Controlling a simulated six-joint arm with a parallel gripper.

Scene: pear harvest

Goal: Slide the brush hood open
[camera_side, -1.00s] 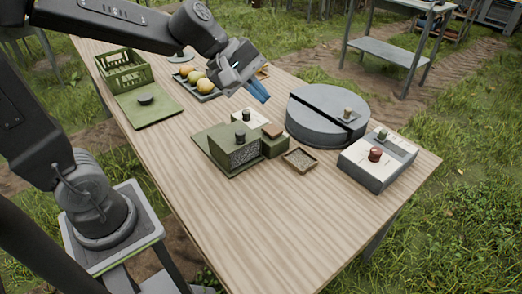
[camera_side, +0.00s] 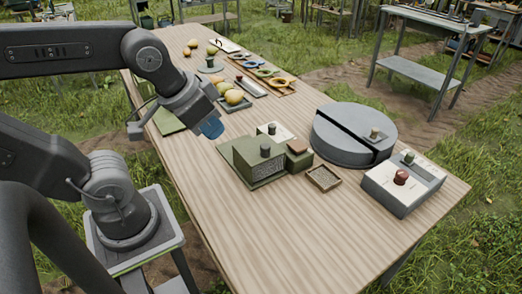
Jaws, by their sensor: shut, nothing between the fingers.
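The brush hood looks to be the green box (camera_side: 246,163) with a dark knob (camera_side: 265,152) on top, at the middle of the table. Its front face is speckled grey, and it sits on a flat green base. A smaller green block (camera_side: 299,160) with a brown top stands against its right side. My gripper (camera_side: 212,129) points down with blue fingertips, shut and empty. It appears above and to the left of the green box in the picture, apart from it. How far the hood is slid cannot be told.
A round grey drum (camera_side: 340,150) with a dark slot stands right of the box. A control box (camera_side: 396,196) with a red knob is at the right edge. A small brown tray (camera_side: 323,179) lies in front. Pears (camera_side: 234,97) sit behind my gripper. The table's front is clear.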

